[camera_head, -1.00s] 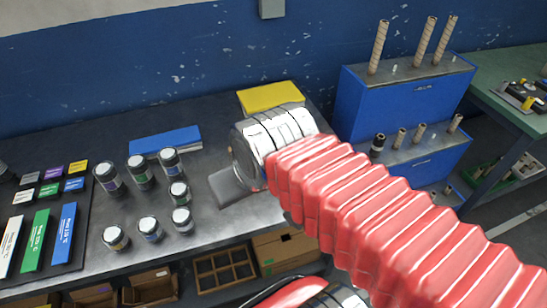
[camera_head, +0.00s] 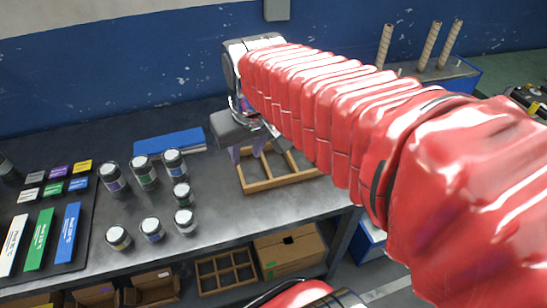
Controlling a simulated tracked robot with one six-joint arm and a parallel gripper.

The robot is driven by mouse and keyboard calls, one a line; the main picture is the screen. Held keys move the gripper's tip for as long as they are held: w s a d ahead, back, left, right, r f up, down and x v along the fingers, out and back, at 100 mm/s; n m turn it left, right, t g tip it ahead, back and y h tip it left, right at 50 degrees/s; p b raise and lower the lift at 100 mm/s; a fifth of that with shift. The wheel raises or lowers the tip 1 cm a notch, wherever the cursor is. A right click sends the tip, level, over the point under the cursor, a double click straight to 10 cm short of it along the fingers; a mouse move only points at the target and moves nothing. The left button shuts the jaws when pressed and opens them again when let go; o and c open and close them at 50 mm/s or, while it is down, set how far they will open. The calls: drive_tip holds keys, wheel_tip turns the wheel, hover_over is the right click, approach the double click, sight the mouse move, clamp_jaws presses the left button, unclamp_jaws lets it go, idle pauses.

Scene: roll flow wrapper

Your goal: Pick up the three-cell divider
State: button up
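The three-cell divider (camera_head: 262,185) is a low, open wooden frame with inner walls. It appears to lie on the dark worktable, right of the jars. My red arm covers its right end and part of its back. My gripper (camera_head: 247,156) points down at the divider's left rear part. Its two purplish fingers stand apart, one near the left rear corner and one further right. I see nothing clearly pinched between them. Whether the fingertips touch the divider cannot be told.
Several dark jars (camera_head: 113,179) with pale lids stand left of the divider. A blue flat box (camera_head: 170,141) lies behind them, near the blue wall. Colored blocks (camera_head: 67,232) sit at far left. A wooden compartment tray (camera_head: 226,274) and a cardboard box (camera_head: 290,250) are below the tabletop.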

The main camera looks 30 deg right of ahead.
drive_tip(key=w+d+f+g, duration=0.1)
drive_tip(key=w+d+f, duration=0.3)
drive_tip(key=d, duration=0.3)
drive_tip(key=w+d+f+m+g, duration=0.1)
drive_tip(key=w+d+f, duration=0.2)
drive_tip(key=w+d, duration=0.2)
drive_tip(key=w+d+f+m+g, duration=0.1)
drive_tip(key=w+d+f, duration=0.3)
drive_tip(key=d, duration=0.7)
drive_tip(key=shift+w+f+g+y, duration=0.35)
drive_tip(key=shift+w+g, duration=0.15)
drive_tip(key=shift+w, duration=0.2)
drive_tip(key=shift+a+f, duration=0.1)
hover_over(290, 157)
wheel_tip(290, 157, down, 8)
drive_tip(key=shift+w+f, duration=0.1)
drive_tip(key=shift+f, duration=0.1)
drive_tip(key=shift+f, duration=2.6)
drive_tip(key=shift+c, duration=0.7)
clamp_jaws()
